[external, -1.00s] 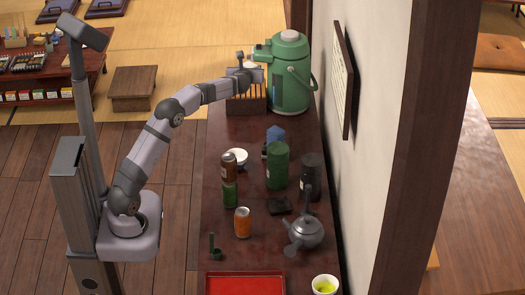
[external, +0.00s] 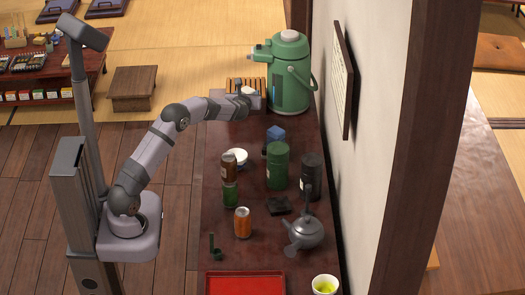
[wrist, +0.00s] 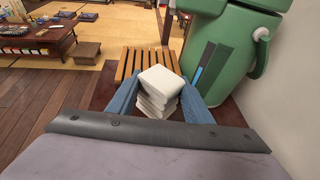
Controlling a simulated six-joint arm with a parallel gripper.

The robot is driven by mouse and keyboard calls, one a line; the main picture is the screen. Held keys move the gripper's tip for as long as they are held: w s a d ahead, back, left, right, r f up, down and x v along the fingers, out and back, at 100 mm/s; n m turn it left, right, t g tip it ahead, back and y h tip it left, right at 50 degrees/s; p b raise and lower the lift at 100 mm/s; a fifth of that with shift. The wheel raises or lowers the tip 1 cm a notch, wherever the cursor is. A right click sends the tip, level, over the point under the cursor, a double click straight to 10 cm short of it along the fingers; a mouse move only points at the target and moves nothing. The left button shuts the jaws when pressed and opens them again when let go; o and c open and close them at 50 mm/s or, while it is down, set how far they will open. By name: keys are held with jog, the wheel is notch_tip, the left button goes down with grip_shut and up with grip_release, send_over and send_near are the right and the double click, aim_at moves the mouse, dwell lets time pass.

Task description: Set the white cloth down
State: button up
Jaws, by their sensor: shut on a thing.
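The white cloth (wrist: 160,78) is folded in thick layers, or lies in a small stack. It is between the two blue fingers of my gripper (wrist: 160,92) in the wrist view, and the gripper is shut on it. In the external view a little of the white cloth (external: 249,90) shows at my gripper (external: 243,96), close to the slatted wooden rack (external: 236,82). In the wrist view the rack (wrist: 128,66) extends beyond and beside the cloth. I cannot tell whether the cloth touches the rack; its underside is hidden.
A tall green air pot (external: 290,78) stands close on the right of my gripper. A blue item (external: 275,134), a white bowl (external: 238,158), cans and dark canisters stand nearer on the dark counter (external: 225,135). The wall bounds the counter on the right.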

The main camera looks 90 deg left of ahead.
jog(key=shift+f+b, duration=0.5)
jog(key=shift+f, duration=4.25)
jog(key=shift+f, duration=0.2)
jog(key=o, duration=1)
jog(key=shift+o, duration=0.2)
jog(key=shift+r, duration=0.2)
jog(key=shift+r, duration=0.1)
jog(key=b+v, duration=0.1)
jog(key=v, duration=1.1)
